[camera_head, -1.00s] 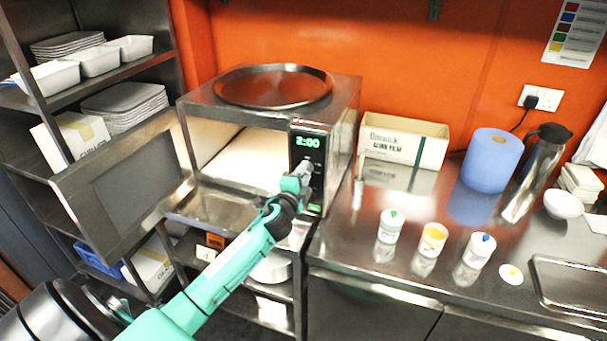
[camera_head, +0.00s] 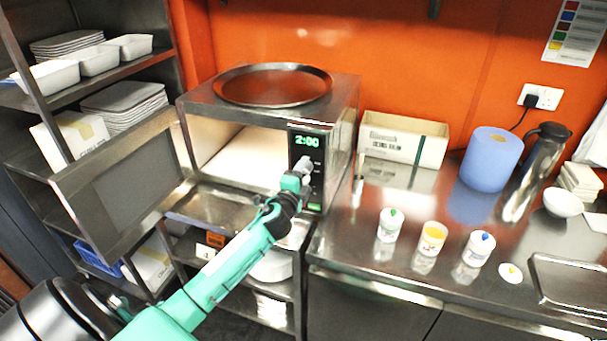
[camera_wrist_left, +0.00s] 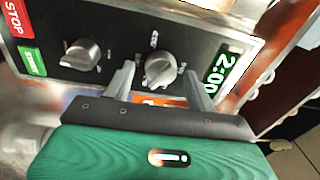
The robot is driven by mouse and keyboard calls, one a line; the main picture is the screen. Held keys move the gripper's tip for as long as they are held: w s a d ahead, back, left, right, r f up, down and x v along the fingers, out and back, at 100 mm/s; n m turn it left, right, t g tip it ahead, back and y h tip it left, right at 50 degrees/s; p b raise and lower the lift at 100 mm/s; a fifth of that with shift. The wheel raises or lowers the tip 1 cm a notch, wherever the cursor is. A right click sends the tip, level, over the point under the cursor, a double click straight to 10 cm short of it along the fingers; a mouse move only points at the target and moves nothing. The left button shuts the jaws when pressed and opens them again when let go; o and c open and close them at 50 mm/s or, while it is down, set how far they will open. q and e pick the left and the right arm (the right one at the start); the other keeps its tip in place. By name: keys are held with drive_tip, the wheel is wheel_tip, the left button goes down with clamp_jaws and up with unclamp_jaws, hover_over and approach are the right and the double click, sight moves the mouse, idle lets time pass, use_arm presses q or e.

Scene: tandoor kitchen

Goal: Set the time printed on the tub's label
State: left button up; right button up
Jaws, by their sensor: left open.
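The microwave (camera_head: 340,135) stands on the counter with its door (camera_head: 125,190) swung open. Its display (camera_head: 307,141) reads 2:00 in green; it also shows in the left wrist view (camera_wrist_left: 222,68). My left gripper (camera_head: 305,165) is at the control panel. In the left wrist view my open left gripper (camera_wrist_left: 161,85) has one finger on each side of the knob (camera_wrist_left: 160,68) nearest the display; contact is unclear. A second knob (camera_wrist_left: 82,55) sits beside it. Three tubs, green-marked (camera_head: 390,225), yellow (camera_head: 433,238) and blue-marked (camera_head: 479,248), stand on the counter; their labels are too small to read.
A round steel tray (camera_head: 273,86) lies on the microwave. A film box (camera_head: 403,138), blue roll (camera_head: 491,160) and steel jug (camera_head: 535,165) stand behind the tubs. A loose lid (camera_head: 510,273) lies near a metal tray (camera_head: 570,285).

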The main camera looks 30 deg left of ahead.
use_arm(q)
drive_tip(key=b+v, duration=0.4)
drive_tip(key=v, duration=1)
drive_tip(key=shift+w, duration=0.1)
